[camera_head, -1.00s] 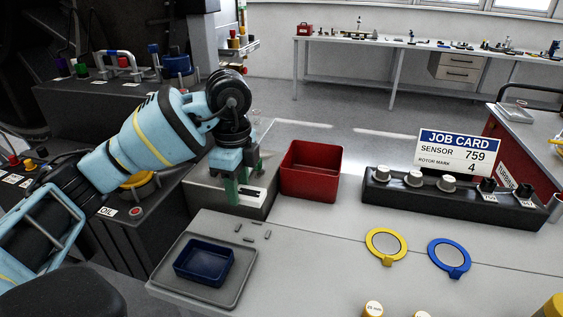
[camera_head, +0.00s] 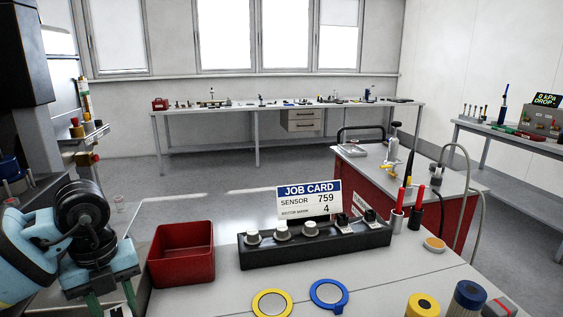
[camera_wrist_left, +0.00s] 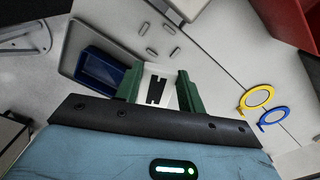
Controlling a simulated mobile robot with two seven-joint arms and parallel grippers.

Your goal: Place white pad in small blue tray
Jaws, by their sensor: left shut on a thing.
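My left gripper (camera_head: 106,300) is at the lower left of the head view, cut off by the bottom edge. In the left wrist view, its green fingers (camera_wrist_left: 159,82) are shut on the white pad (camera_wrist_left: 168,93), which has a black mark on its face. The small blue tray (camera_wrist_left: 92,66) is to the left of the fingers in the wrist view, partly hidden behind the left finger. The tray is outside the head view. My right gripper is not in view.
A red bin (camera_head: 181,254) stands right of my left gripper. A black knob panel (camera_head: 315,244) with a job card (camera_head: 309,200) is beyond it. A yellow ring (camera_head: 272,304) and a blue ring (camera_head: 329,295) lie on the bench. Several small grey pieces (camera_wrist_left: 168,29) lie near the mat.

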